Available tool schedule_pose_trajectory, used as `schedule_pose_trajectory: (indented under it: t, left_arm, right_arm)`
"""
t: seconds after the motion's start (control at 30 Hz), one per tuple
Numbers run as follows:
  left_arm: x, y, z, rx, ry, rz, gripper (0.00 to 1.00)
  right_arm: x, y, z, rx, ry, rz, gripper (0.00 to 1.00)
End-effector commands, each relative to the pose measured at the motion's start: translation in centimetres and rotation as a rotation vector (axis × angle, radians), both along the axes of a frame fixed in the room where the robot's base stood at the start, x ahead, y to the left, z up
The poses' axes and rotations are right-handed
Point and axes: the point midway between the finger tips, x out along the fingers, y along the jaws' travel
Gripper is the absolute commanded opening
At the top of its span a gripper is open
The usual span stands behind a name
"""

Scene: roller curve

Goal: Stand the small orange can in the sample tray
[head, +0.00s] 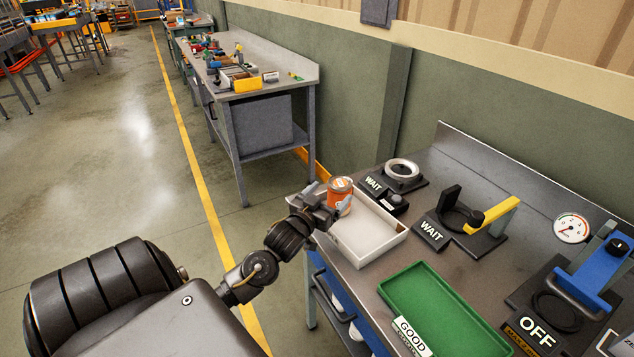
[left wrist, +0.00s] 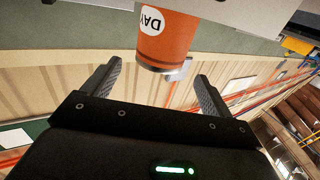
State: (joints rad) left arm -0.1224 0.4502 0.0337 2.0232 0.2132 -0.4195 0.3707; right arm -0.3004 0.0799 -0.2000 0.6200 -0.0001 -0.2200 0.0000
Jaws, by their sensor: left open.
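The small orange can (head: 340,194) is upright at the far left end of a white tray (head: 376,250) on the bench. Its base is partly hidden, so I cannot tell whether it rests on the tray floor. My left gripper (head: 326,203) is at the can's near left side. In the left wrist view the can (left wrist: 168,38) appears upside down, between and just beyond the two open fingers (left wrist: 160,85), with gaps on both sides. Part of its white "DAY" label shows. My right gripper is not in view.
A green tray (head: 395,290) marked "GOOD" lies nearer on the bench. Black fixtures marked "WAIT" (head: 432,232) and a blue-handled one marked "OFF" (head: 540,318) stand right of the white tray. A round gauge (head: 571,228) is at the back. Another bench (head: 272,62) stands farther off.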

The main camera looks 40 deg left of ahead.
Motion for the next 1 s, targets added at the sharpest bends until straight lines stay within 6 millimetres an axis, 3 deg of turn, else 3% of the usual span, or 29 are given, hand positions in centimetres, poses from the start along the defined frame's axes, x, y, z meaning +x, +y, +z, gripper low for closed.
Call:
schedule_pose_trajectory:
  t: [0.2, 0.4, 1.0]
  left_arm:
    - [-4.5, -0.9, -0.3, -0.001, 0.002, -0.001, 0.85]
    - [-6.7, -1.3, -0.1, -0.001, 0.000, 0.000, 0.85]
    - [-7.2, -1.4, 0.0, -0.001, 0.000, 0.000, 0.85]
  right_arm:
    - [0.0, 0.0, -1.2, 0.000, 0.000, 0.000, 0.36]
    - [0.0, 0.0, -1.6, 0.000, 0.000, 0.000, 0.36]
    - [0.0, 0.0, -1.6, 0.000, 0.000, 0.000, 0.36]
